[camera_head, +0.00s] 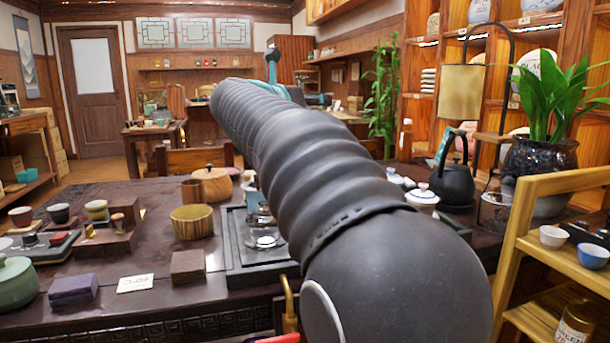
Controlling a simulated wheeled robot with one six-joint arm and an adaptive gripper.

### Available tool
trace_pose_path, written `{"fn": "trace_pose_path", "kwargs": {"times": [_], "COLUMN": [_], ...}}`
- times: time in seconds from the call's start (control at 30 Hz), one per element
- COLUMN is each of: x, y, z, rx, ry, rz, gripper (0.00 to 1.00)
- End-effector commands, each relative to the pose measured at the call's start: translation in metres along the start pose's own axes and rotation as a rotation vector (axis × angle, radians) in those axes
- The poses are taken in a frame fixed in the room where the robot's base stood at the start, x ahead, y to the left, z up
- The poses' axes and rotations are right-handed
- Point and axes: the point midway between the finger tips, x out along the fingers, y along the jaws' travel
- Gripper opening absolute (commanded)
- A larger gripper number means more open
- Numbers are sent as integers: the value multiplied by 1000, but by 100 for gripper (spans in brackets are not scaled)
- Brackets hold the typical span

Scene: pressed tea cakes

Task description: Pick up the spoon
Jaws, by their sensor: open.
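I cannot make out a spoon in the head view. My own thick dark ribbed arm crosses the middle of the picture and hides part of the table and what stands on it. My gripper does not show; only the arm's links and a teal part at its far end are visible. A dark wooden tea table (145,306) spreads across the front left. On it are a ribbed yellow-brown bowl (192,222), a round wooden lidded pot (212,185) and a dark tea tray (238,262) partly behind my arm.
A green lidded pot (15,284), a purple box (74,290), a white card (135,283) and a brown block (188,266) line the near left. A black kettle (452,186) and a white lidded bowl (422,197) stand right. A yellow wooden shelf (510,245) rises close on the right.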

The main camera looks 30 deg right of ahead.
Motion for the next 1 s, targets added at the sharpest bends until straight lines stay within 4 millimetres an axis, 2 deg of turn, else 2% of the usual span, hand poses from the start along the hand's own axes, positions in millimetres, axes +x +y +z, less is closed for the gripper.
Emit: {"fn": "trace_pose_path", "kwargs": {"times": [0.1, 0.2, 0.3, 0.47, 0.8, 1.0], "x": [11, 11, 10, 23, 75, 86], "y": [1, 2, 3, 1, -8, -10], "z": [-33, -53, -65, -76, -98, -103], "rx": [179, 275, 325, 344, 342, 342], "ry": [183, 291, 351, 378, 376, 375], "rz": [-107, -175, -214, -234, -231, -228], "gripper": [44, 44, 44, 44, 44, 44]}}
